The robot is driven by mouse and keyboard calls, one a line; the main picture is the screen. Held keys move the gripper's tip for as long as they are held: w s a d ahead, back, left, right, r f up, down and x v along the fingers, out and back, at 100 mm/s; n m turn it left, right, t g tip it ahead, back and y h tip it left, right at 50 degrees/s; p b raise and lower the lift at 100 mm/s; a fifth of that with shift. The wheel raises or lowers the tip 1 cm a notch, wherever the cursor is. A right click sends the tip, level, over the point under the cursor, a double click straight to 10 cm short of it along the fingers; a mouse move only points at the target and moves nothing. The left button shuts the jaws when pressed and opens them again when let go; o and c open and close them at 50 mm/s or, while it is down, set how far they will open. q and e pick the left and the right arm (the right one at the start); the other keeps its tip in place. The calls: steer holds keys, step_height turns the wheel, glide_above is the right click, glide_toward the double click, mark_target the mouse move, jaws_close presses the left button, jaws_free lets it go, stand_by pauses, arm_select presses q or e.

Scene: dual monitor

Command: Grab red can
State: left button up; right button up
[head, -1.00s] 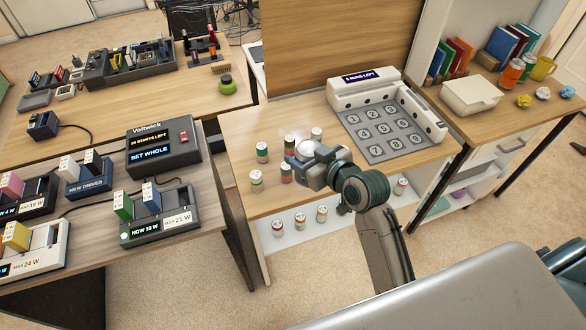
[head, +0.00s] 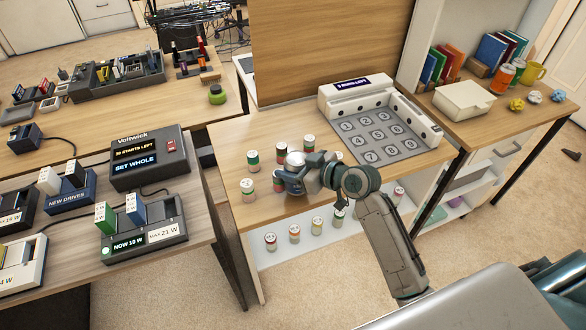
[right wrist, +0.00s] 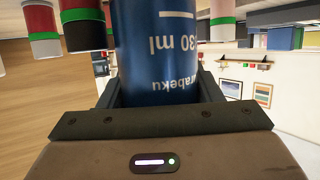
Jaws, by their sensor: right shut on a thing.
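In the head view, my right gripper (head: 297,178) is over the front part of the middle desk, among several small banded cans. In the right wrist view its jaws (right wrist: 158,95) are shut on a blue cylinder (right wrist: 155,45) with white lettering that appears upside down. The blue thing, with a pale rounded top (head: 295,159), also shows in the head view. A red-and-black can (right wrist: 82,28) hangs inverted in the wrist picture, beside the blue cylinder. Small cans (head: 253,160) with coloured bands stand left of the gripper. A larger orange-red can (head: 503,78) stands on the right-hand desk. My left gripper is not in view.
A numbered keypad (head: 380,135) with a white display unit lies right of the gripper. More small cans (head: 270,241) stand on the shelf below the desk. A white box (head: 463,101) and a yellow mug (head: 533,75) are on the right desk. The desk's left front corner is clear.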

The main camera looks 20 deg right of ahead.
steer(key=shift+f, duration=0.7)
steer(key=shift+f, duration=0.1)
steer(key=o, duration=1.2)
